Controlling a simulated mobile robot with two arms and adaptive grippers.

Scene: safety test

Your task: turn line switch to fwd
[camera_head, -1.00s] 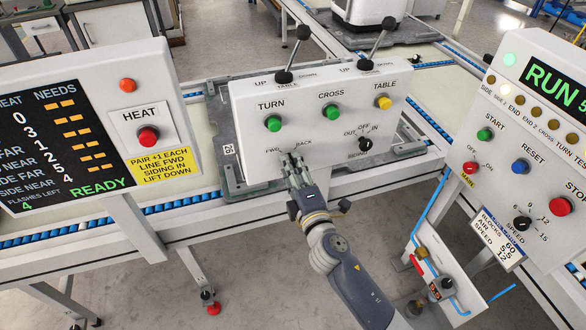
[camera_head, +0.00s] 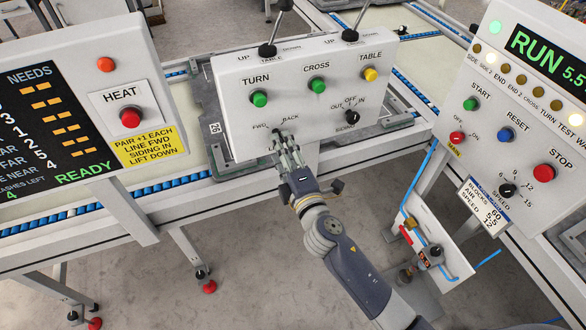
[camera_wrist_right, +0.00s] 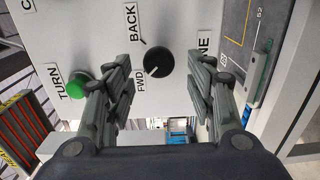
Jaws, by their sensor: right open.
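The line switch, a black round knob (camera_wrist_right: 158,62), is on the white panel face between the open fingers in the right wrist view. The FWD label (camera_wrist_right: 141,82) is beside it, and the BACK label (camera_wrist_right: 130,22) is farther off. A small pale mark on the knob lies toward the FWD side, but I cannot tell its setting surely. In the head view the knob (camera_head: 277,131) shows just above the fingertips of my right gripper (camera_head: 286,145). My right gripper (camera_wrist_right: 160,92) is open, one finger on each side of the knob, apparently not touching it. My left gripper is not in view.
The white panel (camera_head: 235,100) also has green TURN (camera_head: 260,99) and CROSS (camera_head: 318,85) buttons, a yellow TABLE button (camera_head: 371,74) and a SIDING knob (camera_head: 352,117). The HEAT panel (camera_head: 165,90) stands left, the RUN panel (camera_head: 540,130) right.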

